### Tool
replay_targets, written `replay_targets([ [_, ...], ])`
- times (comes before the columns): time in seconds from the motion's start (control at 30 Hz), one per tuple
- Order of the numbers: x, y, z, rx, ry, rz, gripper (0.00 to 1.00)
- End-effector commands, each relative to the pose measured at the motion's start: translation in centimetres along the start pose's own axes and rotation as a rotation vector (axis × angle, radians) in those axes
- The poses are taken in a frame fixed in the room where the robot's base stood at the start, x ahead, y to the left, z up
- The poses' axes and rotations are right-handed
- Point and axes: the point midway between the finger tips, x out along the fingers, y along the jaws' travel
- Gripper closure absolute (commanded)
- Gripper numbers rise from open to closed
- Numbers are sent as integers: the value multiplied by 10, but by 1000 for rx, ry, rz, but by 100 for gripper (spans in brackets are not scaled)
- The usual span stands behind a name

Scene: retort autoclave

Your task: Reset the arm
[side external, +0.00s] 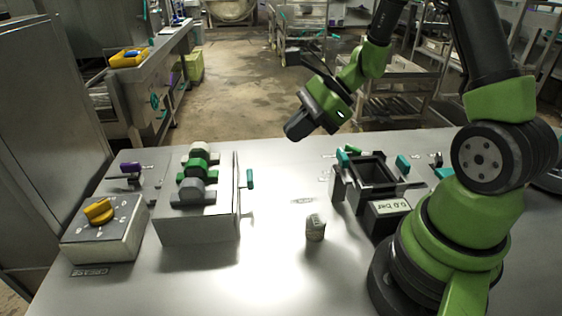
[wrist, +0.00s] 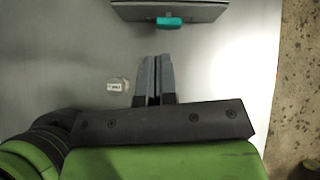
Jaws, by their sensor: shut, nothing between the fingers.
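My gripper (side external: 297,126) is at the end of my green and black arm, raised above the far side of the metal table (side external: 283,268). In the wrist view its two grey fingers (wrist: 155,80) are together with nothing between them. The gripper is apart from everything on the table.
A box with a teal handle (side external: 250,179) and green and grey knobs stands at left. A grey box with a yellow knob (side external: 98,211) is farther left. A dark open-topped holder (side external: 371,172) with teal parts stands near my base. The table's centre front is clear.

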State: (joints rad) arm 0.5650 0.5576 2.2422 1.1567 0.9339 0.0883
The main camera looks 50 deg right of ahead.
Motion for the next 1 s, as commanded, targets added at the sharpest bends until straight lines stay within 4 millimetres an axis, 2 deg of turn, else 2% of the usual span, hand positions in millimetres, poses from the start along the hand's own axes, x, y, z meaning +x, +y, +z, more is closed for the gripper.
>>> replay_targets([
  [0.1,-18,20,39,-292,25,50,100],
  [0.2,-36,45,66,-568,63,94,100],
  [0.4,-73,93,97,-1105,169,142,100],
  [0.6,-110,128,104,-1582,313,121,100],
  [0.7,-124,137,103,-1747,380,95,100],
  [0.83,-135,142,101,-1874,440,68,100],
  [1.0,-139,144,100,-1912,462,60,100],
])
